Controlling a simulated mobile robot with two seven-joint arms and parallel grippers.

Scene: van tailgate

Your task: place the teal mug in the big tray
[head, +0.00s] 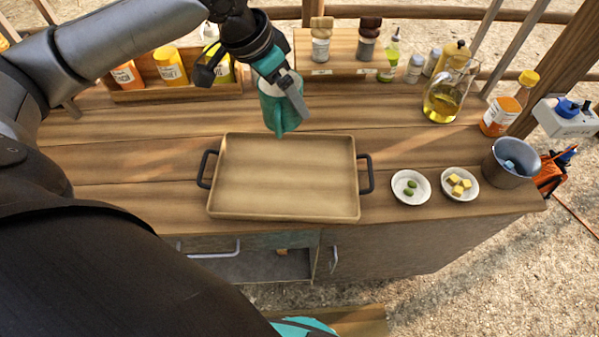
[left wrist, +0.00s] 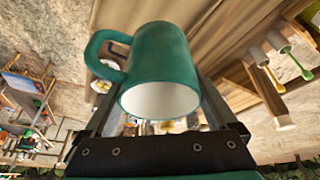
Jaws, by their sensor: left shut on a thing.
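The teal mug (head: 279,112) is held in my left gripper (head: 284,88), above the counter just behind the big tray's back edge. In the left wrist view the mug (left wrist: 165,62) sits between the fingers of the gripper (left wrist: 160,110), its pale inside facing the camera and its handle to the left. The big tray (head: 285,215) is tan, rectangular and empty, with a dark handle at each short side. It lies on the wooden counter in the middle of the head view. My right gripper is not in view.
Two small white dishes (head: 411,201) with green and yellow pieces stand right of the tray, beside a grey pot (head: 511,170). A glass jug (head: 447,100) and bottles stand at the back right. A low wooden shelf (head: 334,66) stands behind the mug. The counter left of the tray is clear.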

